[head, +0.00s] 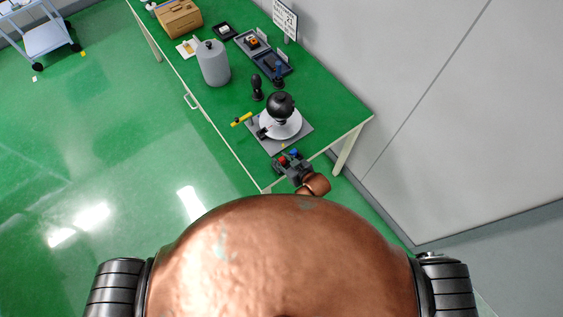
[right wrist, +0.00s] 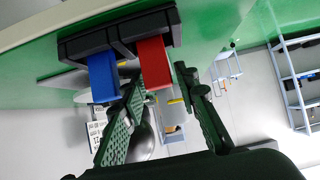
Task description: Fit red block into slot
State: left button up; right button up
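The red block (right wrist: 154,60) and the blue block (right wrist: 102,78) sit side by side in a black holder (right wrist: 118,34) in the right wrist view. In the head view the red block (head: 283,161) and blue block (head: 294,153) look small at the table's near end. My right gripper (right wrist: 160,78) is open, with one finger on each side of the red block's free end. A narrow gap shows at the right finger; contact at the left finger is unclear. The left finger partly overlaps the blue block. My right gripper (head: 298,172) also shows in the head view. My left gripper is out of view.
Just beyond the blocks, a grey board (head: 299,137) bears a white round base with a black ball (head: 280,105). A yellow-handled tool (head: 241,119), a grey canister (head: 213,65), trays (head: 271,63) and a cardboard box (head: 179,18) stand farther along the green table. A wall borders its right side.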

grip_shut()
